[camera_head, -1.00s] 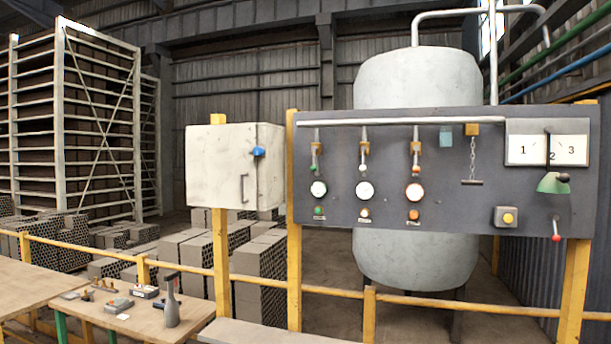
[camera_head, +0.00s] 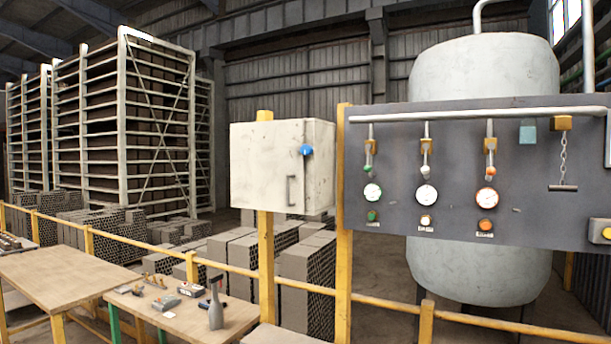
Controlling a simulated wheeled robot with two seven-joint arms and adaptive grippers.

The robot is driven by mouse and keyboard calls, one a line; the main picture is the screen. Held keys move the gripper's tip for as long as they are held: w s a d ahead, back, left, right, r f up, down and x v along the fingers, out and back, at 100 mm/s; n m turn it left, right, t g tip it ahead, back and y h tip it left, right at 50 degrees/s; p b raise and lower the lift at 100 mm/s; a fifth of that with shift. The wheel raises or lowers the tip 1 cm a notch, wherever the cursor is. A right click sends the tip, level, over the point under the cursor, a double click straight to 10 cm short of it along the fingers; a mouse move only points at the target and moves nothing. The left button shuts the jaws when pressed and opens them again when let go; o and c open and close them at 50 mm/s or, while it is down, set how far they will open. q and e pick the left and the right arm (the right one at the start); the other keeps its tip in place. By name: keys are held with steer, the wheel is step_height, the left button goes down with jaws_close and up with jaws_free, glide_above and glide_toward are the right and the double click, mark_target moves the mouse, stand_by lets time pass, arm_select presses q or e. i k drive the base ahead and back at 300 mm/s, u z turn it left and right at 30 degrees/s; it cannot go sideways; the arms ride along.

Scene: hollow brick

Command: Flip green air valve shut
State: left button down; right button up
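The green air valve (camera_head: 369,147) is the leftmost of 3 small valves on the dark grey panel (camera_head: 390,231). It hangs on a short pipe below the light horizontal air pipe (camera_head: 470,114). A round white gauge (camera_head: 372,193) and a green knob (camera_head: 372,216) sit below it. The valve is small, and I cannot tell the exact position of its handle. The white-handled valve (camera_head: 426,160) and the orange-red-handled valve (camera_head: 490,158) stand to its right. Neither of my grippers shows in the head view.
A white cabinet (camera_head: 262,165) with a blue knob hangs left of the panel. A yellow rail (camera_head: 385,303) runs across the front. A large tank (camera_head: 480,270) stands behind the panel.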

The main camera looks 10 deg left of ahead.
mark_target(368, 146)
steer(key=u, duration=0.15)
steer(key=i, duration=1.25)
steer(key=z, duration=0.75)
